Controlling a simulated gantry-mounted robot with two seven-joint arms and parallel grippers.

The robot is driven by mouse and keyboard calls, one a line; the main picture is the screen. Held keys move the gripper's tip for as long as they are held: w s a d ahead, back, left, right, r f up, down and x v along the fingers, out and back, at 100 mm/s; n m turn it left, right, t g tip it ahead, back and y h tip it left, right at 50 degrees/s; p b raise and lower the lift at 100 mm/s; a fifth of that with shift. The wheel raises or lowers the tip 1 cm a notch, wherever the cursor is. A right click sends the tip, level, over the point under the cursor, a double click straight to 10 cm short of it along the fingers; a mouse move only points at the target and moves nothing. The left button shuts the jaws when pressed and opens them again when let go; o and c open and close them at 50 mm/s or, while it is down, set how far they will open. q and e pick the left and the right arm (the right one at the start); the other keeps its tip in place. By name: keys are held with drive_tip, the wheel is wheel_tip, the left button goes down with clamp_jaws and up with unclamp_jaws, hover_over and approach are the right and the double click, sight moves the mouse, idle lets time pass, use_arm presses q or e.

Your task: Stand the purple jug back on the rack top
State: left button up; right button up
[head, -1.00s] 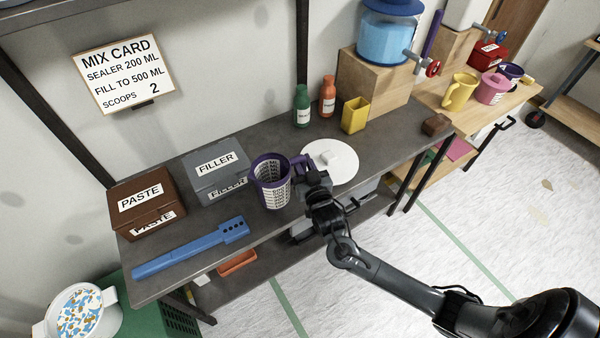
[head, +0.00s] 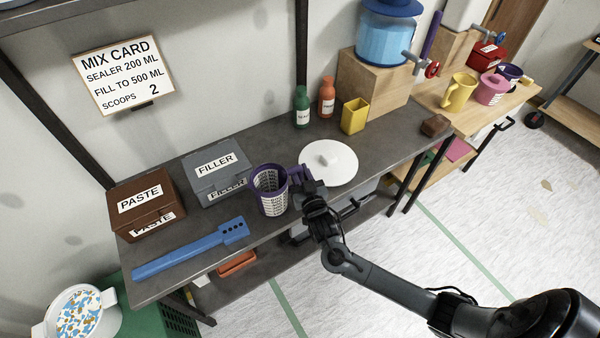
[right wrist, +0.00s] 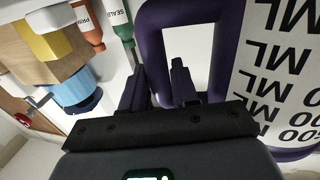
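The purple jug (head: 271,190), printed with ML marks, is upright at the front of the grey bench; I cannot tell whether its base touches the bench. Its handle points right, towards my right gripper (head: 306,183). In the right wrist view the two fingers of the right gripper (right wrist: 160,90) lie close on either side of the outer bar of the handle, and the printed jug wall (right wrist: 275,75) fills the right side. The rack is not clearly identifiable; a wooden stand (head: 532,92) at right holds several vessels. My left gripper is not in view.
The filler box (head: 215,172), paste box (head: 140,200) and blue paddle (head: 190,250) lie left of the jug. A white round lid (head: 330,163) is behind the gripper. Bottles, a yellow cup (head: 355,115) and a blue dispenser (head: 385,40) stand farther back. A yellow jug (head: 459,92) and pink jug (head: 491,88) are on the stand.

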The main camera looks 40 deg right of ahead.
drive_tip(key=o, duration=0.4)
